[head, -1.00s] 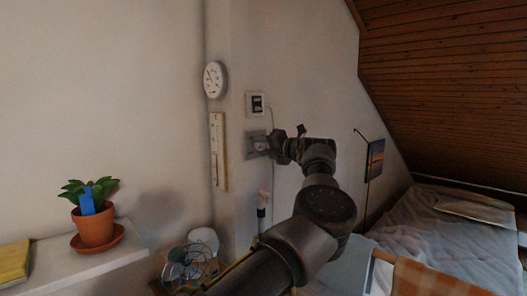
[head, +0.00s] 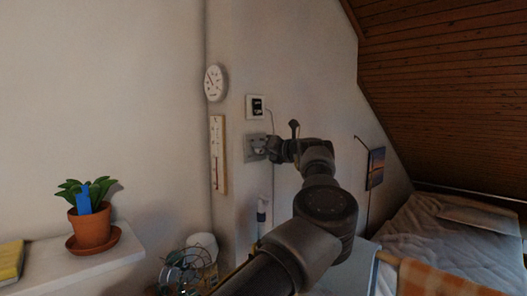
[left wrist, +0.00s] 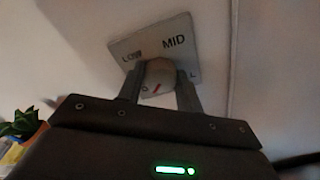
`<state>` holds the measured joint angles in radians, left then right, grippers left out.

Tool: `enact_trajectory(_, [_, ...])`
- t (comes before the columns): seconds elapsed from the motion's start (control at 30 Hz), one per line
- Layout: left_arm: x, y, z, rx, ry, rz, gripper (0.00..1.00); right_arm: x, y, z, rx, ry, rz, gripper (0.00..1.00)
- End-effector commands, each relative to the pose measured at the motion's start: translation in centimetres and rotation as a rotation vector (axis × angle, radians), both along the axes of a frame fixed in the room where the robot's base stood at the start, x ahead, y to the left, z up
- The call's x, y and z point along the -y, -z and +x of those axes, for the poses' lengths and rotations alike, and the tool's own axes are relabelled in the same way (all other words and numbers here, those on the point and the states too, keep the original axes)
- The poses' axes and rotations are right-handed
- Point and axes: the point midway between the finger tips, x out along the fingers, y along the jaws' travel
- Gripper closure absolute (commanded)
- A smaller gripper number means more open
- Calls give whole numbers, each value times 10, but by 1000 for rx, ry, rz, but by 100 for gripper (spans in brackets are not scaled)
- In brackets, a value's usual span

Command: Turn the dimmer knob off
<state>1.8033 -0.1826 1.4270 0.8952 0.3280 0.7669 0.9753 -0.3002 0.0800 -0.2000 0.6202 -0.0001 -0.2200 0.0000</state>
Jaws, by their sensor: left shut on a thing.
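The dimmer's grey plate (head: 252,145) is on the wall at the centre of the head view. In the left wrist view the plate (left wrist: 203,50) shows the label MID and a partly covered LOW. The round dimmer knob (left wrist: 158,72) stands out from it, with a red mark on its face near the lower edge. My left gripper (head: 270,149) reaches the plate from the right. In the left wrist view its two fingers (left wrist: 159,84) are on either side of the knob, shut on it. The fingers hide parts of the plate's lettering. My right gripper is not in view.
A white switch box (head: 256,107) with a cable is just above the plate. A thermometer (head: 218,155) and a round dial (head: 214,83) hang to the left. A potted plant (head: 90,225) stands on a shelf, and a wire-caged fan (head: 183,272) is below.

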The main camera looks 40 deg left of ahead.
Motion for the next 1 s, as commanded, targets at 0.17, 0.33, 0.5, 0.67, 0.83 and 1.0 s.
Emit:
enact_trajectory(0.17, [0, 2, 0, 2, 0, -3, 88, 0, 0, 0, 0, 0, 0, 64])
enact_trajectory(0.33, [0, 1, 0, 2, 1, -2, 88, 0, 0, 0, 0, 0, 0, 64])
enact_trajectory(0.5, [0, 1, 0, 2, 0, -2, 44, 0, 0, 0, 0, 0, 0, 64])
enact_trajectory(0.67, [0, 1, 0, 2, 1, -1, 43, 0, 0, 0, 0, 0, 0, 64])
enact_trajectory(0.83, [3, 1, 0, 2, 1, 0, 43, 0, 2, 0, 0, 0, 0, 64])
enact_trajectory(1.0, [25, 2, -1, 2, 4, 1, 43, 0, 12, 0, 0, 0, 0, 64])
